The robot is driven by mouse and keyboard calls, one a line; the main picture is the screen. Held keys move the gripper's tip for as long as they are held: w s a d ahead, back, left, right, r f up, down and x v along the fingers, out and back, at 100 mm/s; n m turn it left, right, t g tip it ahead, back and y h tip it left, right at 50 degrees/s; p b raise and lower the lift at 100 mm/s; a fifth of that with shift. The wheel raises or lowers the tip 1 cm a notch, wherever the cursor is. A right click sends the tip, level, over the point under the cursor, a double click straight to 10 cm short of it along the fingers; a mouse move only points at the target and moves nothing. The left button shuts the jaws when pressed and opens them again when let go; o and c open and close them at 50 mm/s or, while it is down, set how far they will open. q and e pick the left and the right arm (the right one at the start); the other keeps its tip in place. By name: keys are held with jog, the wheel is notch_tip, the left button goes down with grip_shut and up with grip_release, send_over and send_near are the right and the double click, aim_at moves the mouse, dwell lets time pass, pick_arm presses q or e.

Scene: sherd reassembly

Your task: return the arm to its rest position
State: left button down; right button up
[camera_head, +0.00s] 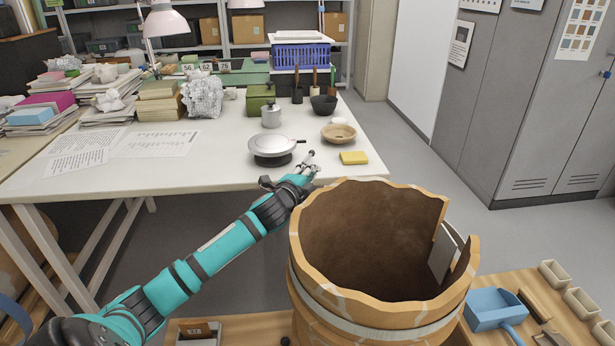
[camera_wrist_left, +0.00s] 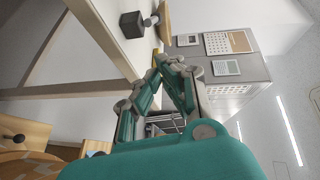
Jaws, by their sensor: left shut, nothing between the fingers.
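My left arm reaches in from the lower left, teal and black. Its gripper (camera_head: 309,158) is near the table's front edge, just in front of the round turntable and left of the yellow sponge. In the left wrist view the two fingers (camera_wrist_left: 168,60) come together at the tips, with nothing held between them. My right gripper does not show in either view.
A large broken clay vessel (camera_head: 350,305) with a jagged rim stands right of the arm. The white table (camera_head: 205,172) carries the turntable (camera_head: 272,147), yellow sponge (camera_head: 354,158) and tan bowl (camera_head: 338,134). A blue dustpan (camera_head: 492,308) lies at right. Floor before the grey cabinets (camera_head: 535,100) is clear.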

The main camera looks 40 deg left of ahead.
pick_arm(q)
jog(key=shift+v, duration=1)
